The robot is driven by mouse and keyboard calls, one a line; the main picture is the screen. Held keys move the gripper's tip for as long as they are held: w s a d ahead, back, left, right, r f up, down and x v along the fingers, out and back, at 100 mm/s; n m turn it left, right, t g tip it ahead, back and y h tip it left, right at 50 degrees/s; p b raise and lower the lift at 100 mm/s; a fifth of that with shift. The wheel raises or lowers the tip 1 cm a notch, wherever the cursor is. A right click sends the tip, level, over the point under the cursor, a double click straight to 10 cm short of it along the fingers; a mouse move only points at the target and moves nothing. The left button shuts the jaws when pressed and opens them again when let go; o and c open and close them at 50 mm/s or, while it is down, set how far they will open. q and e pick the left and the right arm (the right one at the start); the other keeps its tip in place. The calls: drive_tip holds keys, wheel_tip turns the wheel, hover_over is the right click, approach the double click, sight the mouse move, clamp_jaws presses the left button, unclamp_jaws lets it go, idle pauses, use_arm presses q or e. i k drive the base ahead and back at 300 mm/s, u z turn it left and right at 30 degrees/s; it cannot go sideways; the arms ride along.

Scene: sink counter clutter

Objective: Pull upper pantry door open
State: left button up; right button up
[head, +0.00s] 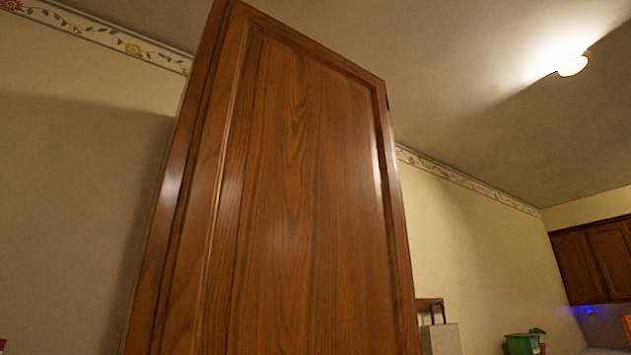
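The upper pantry door (300,190) is a tall brown wooden panel that fills the middle of the head view. A narrow strip of the pantry's frame (178,190) shows along its left edge. The door looks closed against the frame, with no gap that I can make out. A small dark piece, perhaps a hinge, shows at its upper right edge. No handle is visible, and the lower part of the door is cut off by the picture's bottom edge. Neither of my grippers is in view.
Wooden wall cabinets (595,260) hang at the far right. A green pot (521,344) with a plant and a pale box-like object (440,339) stand low at the right. A ceiling lamp (572,66) is lit. The space directly before the door looks clear.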

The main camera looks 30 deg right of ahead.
sight(288, 235)
drive_tip(key=k, duration=1)
drive_tip(key=z, duration=1.9)
drive_tip(key=i, duration=1.2)
drive_tip(key=u, duration=1.95)
